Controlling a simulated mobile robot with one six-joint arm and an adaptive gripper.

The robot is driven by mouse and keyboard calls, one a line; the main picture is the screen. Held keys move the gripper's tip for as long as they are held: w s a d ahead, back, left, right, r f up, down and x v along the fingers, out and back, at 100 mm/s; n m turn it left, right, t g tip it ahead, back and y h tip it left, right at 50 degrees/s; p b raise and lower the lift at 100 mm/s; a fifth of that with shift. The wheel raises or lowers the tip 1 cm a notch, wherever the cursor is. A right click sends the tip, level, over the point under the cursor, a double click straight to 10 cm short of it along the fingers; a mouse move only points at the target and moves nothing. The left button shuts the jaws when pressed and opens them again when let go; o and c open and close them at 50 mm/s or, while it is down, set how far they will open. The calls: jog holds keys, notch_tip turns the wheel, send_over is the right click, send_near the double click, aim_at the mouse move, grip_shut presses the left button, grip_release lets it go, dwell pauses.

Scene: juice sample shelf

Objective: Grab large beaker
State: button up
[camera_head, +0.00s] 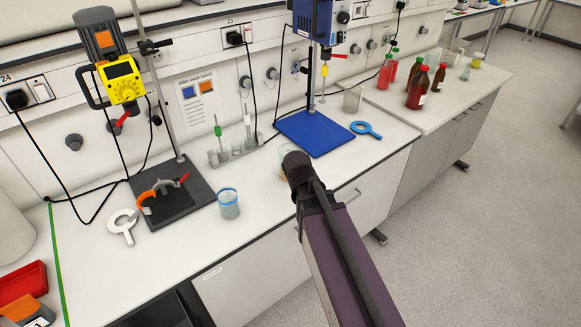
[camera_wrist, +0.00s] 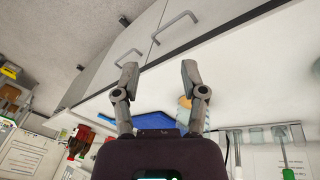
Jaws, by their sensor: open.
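Several beakers stand on the white bench; I cannot tell for sure which is the large one. A clear glass beaker (camera_head: 287,151) is mostly hidden behind my arm's end in the head view. In the wrist view, a beaker with orange-yellow showing (camera_wrist: 184,109) is partly hidden behind the right finger. A blue-rimmed beaker (camera_head: 229,204) with pale liquid stands to the left. An empty-looking clear beaker (camera_head: 352,98) stands behind the blue plate. My gripper (camera_wrist: 159,69) is open, with nothing between its fingertips. Its fingers are hidden in the head view.
A small rack (camera_head: 235,151) is behind. Red bottles (camera_head: 418,88) stand farther right.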

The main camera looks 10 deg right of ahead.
jog(key=w+a+r+m+t+h+b, duration=0.1)
jog(key=w+a+m+t+h+b, duration=0.25)
jog(key=w, duration=0.85)
jog(key=m+t+h+b, duration=0.2)
jog(key=m+t+h, duration=0.1)
jog(key=t, duration=0.2)
send_near(280, 148)
jog(key=v, duration=0.3)
jog(key=shift+w+r+n, duration=0.1)
jog(key=shift+r+n, duration=0.05)
jog(key=shift+n, duration=0.1)
jog(key=shift+d, duration=0.1)
jog(key=b+x, duration=0.3)
jog(key=x, duration=0.5)
jog(key=shift+w, duration=0.3)
jog(key=shift+d+f, duration=0.15)
jog(key=shift+f, duration=0.05)
jog(key=shift+b+x, duration=1.1)
jog(key=shift+x, duration=1.5)
jog(key=shift+s, duration=0.1)
